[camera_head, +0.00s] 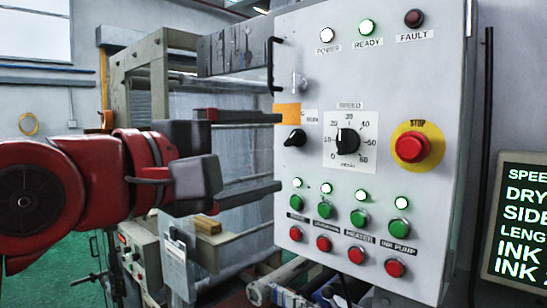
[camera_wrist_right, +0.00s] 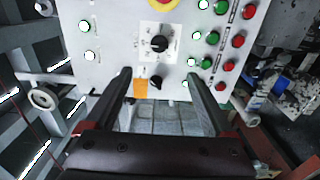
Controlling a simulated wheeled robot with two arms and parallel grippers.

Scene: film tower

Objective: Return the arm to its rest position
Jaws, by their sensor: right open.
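My right gripper (camera_head: 279,152) is in front of the left edge of the grey control panel (camera_head: 455,110), its two dark fingers apart, one above the other, with nothing between them. In the right wrist view, the gripper (camera_wrist_right: 160,74) is open, its fingers pointing at the panel (camera_wrist_right: 115,25). The left fingertip there is close beside an orange tag (camera_wrist_right: 141,88); I cannot tell whether they touch. The black selector knob (camera_wrist_right: 155,82) shows between the fingers, apart from them. My left gripper is not in view.
The panel carries a speed dial (camera_head: 347,141), a red stop button (camera_head: 410,147) and rows of green and red buttons. The power and ready lamps are lit; the fault lamp (camera_head: 414,18) is dark. A text display (camera_head: 517,225) stands at right. Machine frames and rollers lie behind.

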